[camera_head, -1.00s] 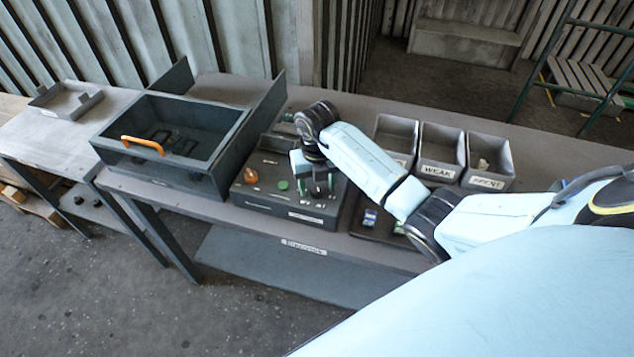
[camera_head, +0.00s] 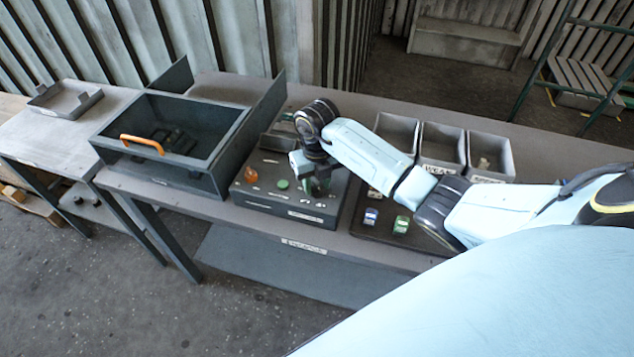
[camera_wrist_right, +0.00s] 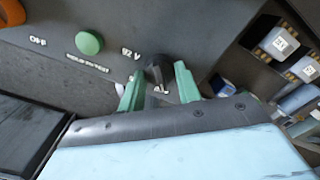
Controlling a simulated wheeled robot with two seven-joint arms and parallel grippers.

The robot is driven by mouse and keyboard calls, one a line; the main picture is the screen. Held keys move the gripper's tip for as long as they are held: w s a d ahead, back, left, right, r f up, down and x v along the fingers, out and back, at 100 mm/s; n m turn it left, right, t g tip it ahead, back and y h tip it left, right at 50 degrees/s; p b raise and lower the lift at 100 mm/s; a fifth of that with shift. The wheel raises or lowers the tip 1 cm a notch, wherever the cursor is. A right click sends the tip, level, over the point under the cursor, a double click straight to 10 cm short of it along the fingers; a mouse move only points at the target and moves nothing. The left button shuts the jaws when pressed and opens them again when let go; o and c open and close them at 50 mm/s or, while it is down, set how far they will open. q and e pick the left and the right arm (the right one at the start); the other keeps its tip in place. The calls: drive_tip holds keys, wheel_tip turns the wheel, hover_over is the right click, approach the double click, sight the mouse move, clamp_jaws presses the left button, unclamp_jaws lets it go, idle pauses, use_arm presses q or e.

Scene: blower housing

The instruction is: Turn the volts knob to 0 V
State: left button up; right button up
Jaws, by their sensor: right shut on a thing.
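The control box (camera_head: 262,200) stands on the bench, with an orange knob (camera_head: 251,174) and a green button (camera_head: 282,184) on its top. My right gripper (camera_head: 316,186) points down at the right part of the box. In the right wrist view, its green fingers (camera_wrist_right: 158,88) are shut on a dark knob (camera_wrist_right: 155,73), one finger on each side. The green button (camera_wrist_right: 89,42) and orange knob (camera_wrist_right: 12,12) also show there. The fingers hide part of the knob and its other markings. My left gripper is not in view.
Left of the box is a grey open bin (camera_head: 105,149) with an orange handle. Right of it, a dark tray (camera_head: 385,238) holds several small blue and green items. Grey labelled bins (camera_head: 441,171) stand behind my right arm.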

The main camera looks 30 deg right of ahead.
sight(317, 185)
drive_tip(key=n+b, duration=0.2)
drive_tip(key=n, duration=0.2)
drive_tip(key=shift+d, duration=0.1)
drive_tip(key=n+b, duration=0.2)
drive_tip(key=n, duration=0.1)
drive_tip(key=shift+n, duration=0.4)
drive_tip(key=shift+n+b, duration=0.8)
drive_tip(key=shift+n, duration=0.3)
drive_tip(key=shift+r, duration=0.1)
drive_tip(key=o, duration=1)
wheel_tip(317, 185, up, 13)
drive_tip(key=shift+r+b, duration=0.15)
drive_tip(key=shift+b, duration=0.5)
